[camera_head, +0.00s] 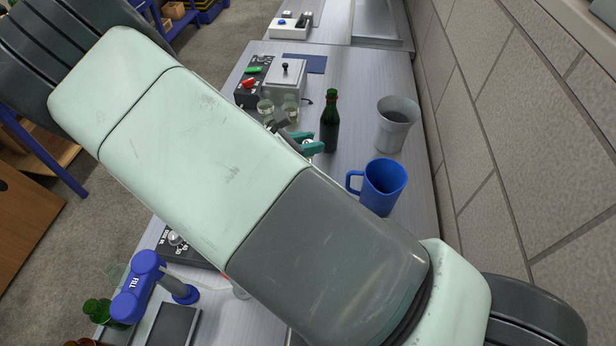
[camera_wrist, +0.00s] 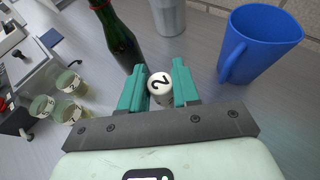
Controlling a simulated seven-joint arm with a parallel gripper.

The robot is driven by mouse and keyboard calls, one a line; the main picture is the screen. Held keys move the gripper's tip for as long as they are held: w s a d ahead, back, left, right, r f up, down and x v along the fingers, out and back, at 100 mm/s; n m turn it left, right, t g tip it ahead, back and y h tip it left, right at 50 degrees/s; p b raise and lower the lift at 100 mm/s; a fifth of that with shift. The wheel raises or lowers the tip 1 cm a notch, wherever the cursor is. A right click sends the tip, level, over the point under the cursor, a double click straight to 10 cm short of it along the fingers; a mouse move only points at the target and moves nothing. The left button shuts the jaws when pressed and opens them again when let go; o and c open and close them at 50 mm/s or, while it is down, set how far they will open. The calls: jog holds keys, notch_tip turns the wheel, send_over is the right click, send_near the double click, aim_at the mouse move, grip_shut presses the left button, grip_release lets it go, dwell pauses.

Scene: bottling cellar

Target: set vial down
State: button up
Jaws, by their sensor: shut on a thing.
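The vial (camera_wrist: 160,84) shows in the wrist view as a round white cap with a black "2" on it. It sits between the teal fingers of my gripper (camera_wrist: 160,88), which are shut on it. The vial's body below the cap is mostly hidden. In the head view my gripper (camera_head: 306,143) is over the grey table (camera_head: 348,76), just in front of the green bottle and left of the blue mug. I cannot tell whether the vial touches the table.
A dark green bottle (camera_head: 330,122) stands close to my gripper. A blue mug (camera_head: 385,187) and a grey bucket (camera_head: 397,123) stand to the right. Small glass jars (camera_head: 290,108) and a metal box (camera_head: 284,78) are to the left. My arm hides much of the table.

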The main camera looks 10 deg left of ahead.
notch_tip(320, 180, down, 9)
jog(key=shift+r, duration=0.1)
dwell(0.3)
jog(key=o, duration=1)
jog(key=shift+o, duration=0.2)
